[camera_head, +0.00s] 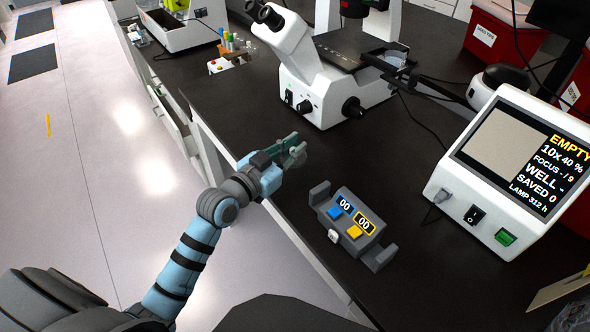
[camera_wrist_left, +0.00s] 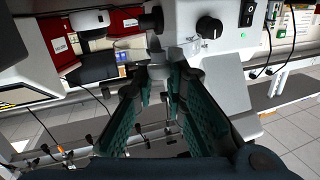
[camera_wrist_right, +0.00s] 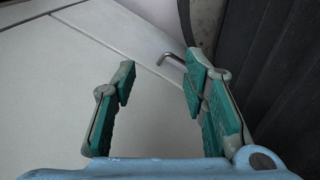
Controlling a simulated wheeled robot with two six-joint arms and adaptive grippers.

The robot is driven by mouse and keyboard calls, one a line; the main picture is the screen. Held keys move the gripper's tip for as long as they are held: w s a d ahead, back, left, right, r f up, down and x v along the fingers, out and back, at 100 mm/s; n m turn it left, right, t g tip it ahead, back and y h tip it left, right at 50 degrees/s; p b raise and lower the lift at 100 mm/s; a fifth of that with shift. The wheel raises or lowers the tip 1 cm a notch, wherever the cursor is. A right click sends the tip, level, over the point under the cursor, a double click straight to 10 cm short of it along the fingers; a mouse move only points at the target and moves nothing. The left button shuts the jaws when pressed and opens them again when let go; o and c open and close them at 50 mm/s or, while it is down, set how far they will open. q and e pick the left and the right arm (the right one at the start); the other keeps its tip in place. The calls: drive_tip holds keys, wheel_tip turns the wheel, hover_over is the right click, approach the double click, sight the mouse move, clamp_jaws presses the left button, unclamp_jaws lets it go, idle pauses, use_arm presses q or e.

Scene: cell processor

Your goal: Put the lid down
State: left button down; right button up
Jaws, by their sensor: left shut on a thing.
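My left gripper (camera_head: 290,148) is over the front edge of the dark bench, left of the grey counter and in front of the microscope. Its green fingers are shut on a small pale greyish thing, which shows between the fingertips in the left wrist view (camera_wrist_left: 158,72). I take it for the lid, but its outline is mostly hidden and unclear. A clear round piece (camera_head: 396,58) shows at the right of the microscope stage; I cannot tell whether it is a dish. My right gripper (camera_wrist_right: 160,85) is open and empty, out of the head view, above pale flooring.
A white microscope (camera_head: 320,85) stands at the back of the bench (camera_head: 235,105). A grey two-display counter (camera_head: 350,230) lies near the front edge. A white screen unit (camera_head: 505,170) reading EMPTY is at the right. Bare bench lies between the gripper and microscope.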

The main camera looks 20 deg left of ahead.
sight(293, 172)
use_arm(q)
wheel_tip(293, 172, down, 5)
drive_tip(key=shift+r+b, duration=0.15)
drive_tip(key=shift+b, duration=0.85)
drive_tip(key=c, duration=1.6)
unclamp_jaws()
